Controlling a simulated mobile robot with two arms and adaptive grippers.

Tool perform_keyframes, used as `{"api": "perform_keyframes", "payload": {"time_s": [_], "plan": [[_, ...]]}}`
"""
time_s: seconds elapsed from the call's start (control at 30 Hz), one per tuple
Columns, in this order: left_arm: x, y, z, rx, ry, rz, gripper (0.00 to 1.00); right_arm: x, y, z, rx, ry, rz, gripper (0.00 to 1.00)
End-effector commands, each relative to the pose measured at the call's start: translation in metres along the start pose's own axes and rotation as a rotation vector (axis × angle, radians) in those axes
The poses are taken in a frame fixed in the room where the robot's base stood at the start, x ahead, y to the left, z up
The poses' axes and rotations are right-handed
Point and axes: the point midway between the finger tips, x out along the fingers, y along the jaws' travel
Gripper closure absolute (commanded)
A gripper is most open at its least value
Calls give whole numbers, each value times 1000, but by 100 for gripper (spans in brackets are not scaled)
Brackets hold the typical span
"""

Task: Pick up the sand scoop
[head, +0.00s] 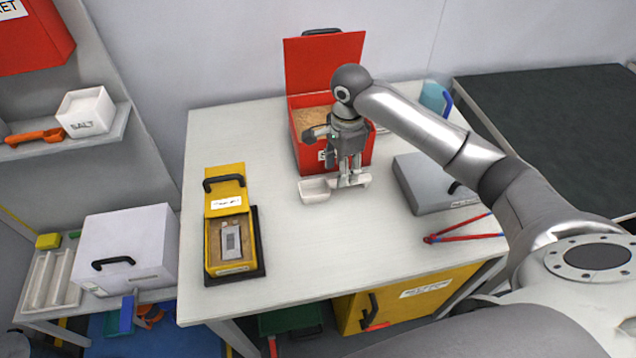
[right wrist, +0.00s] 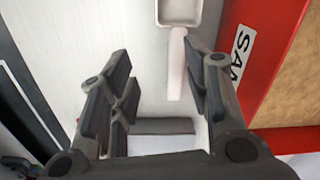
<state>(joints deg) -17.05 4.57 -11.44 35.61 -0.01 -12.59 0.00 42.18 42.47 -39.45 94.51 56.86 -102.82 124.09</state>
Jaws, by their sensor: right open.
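The sand scoop is white, with a shallow bowl (head: 314,191) and a handle running right, on the white table in front of the red sand box (head: 333,155). My right gripper (head: 350,180) is over the handle, pointing down. In the right wrist view the gripper (right wrist: 160,95) is open, and the scoop handle (right wrist: 176,70) lies between its fingers, closer to the right-hand finger. Whether a finger touches it I cannot tell. The bowl (right wrist: 180,12) is cut by the top edge there. My left gripper is out of view.
The red box has its lid up and holds sand, just behind the gripper. An open yellow box (head: 213,232) with a grey pouch cell stands left. A grey case (head: 425,185) and red-blue tongs (head: 465,238) lie right. The table's front middle is clear.

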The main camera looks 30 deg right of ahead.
Motion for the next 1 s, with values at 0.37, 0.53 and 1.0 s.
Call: {"api": "perform_keyframes", "payload": {"time_s": [0.37,0.53,1.0], "plan": [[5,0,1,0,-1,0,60,3,-9,-24,212,14,24,55],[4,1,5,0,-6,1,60,27,-9,-24,210,14,21,55],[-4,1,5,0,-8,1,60,80,-11,-23,208,13,19,55]]}}
